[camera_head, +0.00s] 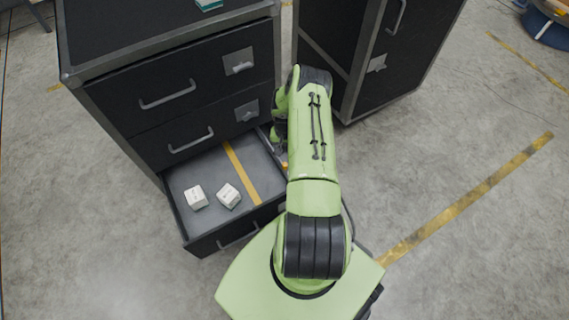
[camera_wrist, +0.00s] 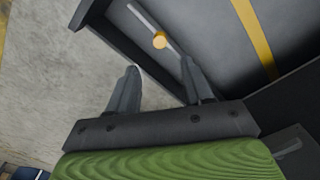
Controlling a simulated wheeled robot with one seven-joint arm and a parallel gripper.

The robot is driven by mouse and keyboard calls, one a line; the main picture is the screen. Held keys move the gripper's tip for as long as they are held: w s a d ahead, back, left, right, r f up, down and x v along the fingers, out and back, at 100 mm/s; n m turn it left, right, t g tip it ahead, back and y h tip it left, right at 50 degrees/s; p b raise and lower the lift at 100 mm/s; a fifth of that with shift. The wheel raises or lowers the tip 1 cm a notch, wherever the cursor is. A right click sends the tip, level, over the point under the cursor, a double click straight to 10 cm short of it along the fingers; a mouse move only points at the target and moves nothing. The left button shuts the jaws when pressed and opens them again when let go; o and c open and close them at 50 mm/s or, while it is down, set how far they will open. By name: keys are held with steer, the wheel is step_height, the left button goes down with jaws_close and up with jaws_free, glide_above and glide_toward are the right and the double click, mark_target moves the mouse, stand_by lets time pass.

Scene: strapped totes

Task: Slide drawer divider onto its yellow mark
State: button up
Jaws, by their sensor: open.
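The drawer divider (camera_wrist: 141,18) is a thin pale grey strip with a round yellow-orange knob (camera_wrist: 160,41), close to the drawer's side wall in the wrist view. In the head view the knob (camera_head: 285,165) shows as a small orange spot beside my arm, which hides most of the divider. The yellow mark (camera_head: 241,172) is a stripe across the drawer floor, left of the divider and apart from it; it also shows in the wrist view (camera_wrist: 254,38). My gripper (camera_wrist: 160,68) is open and empty, its fingertips just short of the knob, which appears between them.
The open bottom drawer (camera_head: 178,206) holds two white cubes (camera_head: 197,197) (camera_head: 229,195) left of the mark. The floor between divider and mark looks clear. The black cabinet (camera_head: 165,80) rises behind; a second black cabinet (camera_head: 350,60) stands to the right.

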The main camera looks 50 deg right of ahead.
mark_target(285, 164)
step_height(285, 164, down, 10)
steer(key=b, duration=0.3)
steer(key=shift+f, duration=0.15)
jaws_close()
